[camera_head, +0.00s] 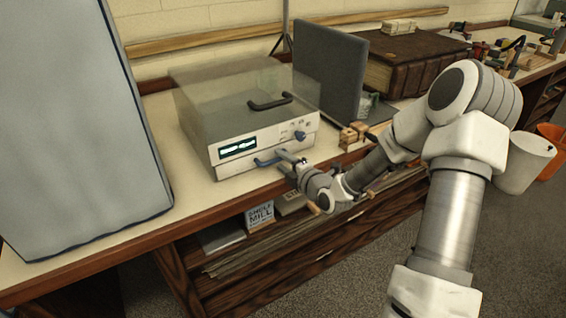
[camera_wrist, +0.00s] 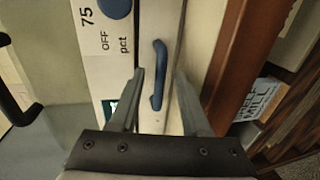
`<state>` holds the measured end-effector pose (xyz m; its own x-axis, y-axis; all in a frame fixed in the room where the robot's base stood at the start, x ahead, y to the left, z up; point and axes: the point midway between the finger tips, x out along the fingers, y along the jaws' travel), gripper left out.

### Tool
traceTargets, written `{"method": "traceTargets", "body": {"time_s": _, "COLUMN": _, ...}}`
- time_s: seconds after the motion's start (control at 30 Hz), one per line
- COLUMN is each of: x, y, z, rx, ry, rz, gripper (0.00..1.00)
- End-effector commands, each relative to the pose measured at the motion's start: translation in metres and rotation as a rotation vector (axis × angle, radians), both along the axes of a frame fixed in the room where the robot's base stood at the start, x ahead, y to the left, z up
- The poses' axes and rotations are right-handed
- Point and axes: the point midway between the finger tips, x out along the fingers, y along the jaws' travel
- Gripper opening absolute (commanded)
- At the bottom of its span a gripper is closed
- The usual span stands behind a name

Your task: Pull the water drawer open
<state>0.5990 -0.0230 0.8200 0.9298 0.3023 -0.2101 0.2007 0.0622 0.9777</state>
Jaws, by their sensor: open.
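The water drawer (camera_wrist: 150,116) is a pale strip low on the front of a white machine (camera_head: 224,168) with a clear lid. It looks flush with the front. Its blue bar handle (camera_head: 267,161) shows at the lower front, partly covered by my gripper (camera_head: 288,160). In the wrist view, the blue handle (camera_wrist: 158,76) lies between the two fingers of my gripper (camera_wrist: 160,75). The fingers are open, one on each side, with visible gaps to the handle. Whether the fingertips reach past the bar in depth is hard to tell.
A blue knob (camera_head: 299,136) and a lit display (camera_head: 238,147) are on the machine's front, above the drawer. The wooden table edge (camera_head: 205,205) runs just in front. A large grey box (camera_head: 85,120) stands left, wooden blocks (camera_head: 352,134) right.

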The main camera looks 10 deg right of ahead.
Motion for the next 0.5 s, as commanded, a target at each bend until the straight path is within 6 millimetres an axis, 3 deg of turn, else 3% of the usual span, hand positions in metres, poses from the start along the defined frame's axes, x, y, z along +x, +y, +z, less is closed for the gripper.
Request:
{"method": "traceTargets", "body": {"time_s": 0.07, "x": -0.0002, "y": -0.0001, "z": -0.0001, "rx": 0.0, "ry": 0.0, "rz": 0.0, "gripper": 0.43}}
{"method": "traceTargets", "body": {"time_s": 0.3, "x": -0.0004, "y": -0.0001, "z": 0.0, "rx": 0.0, "ry": 0.0, "rz": 0.0, "gripper": 0.0}}
{"method": "traceTargets", "body": {"time_s": 0.5, "x": -0.0005, "y": -0.0003, "z": 0.0, "rx": 0.0, "ry": 0.0, "rz": 0.0, "gripper": 0.0}}
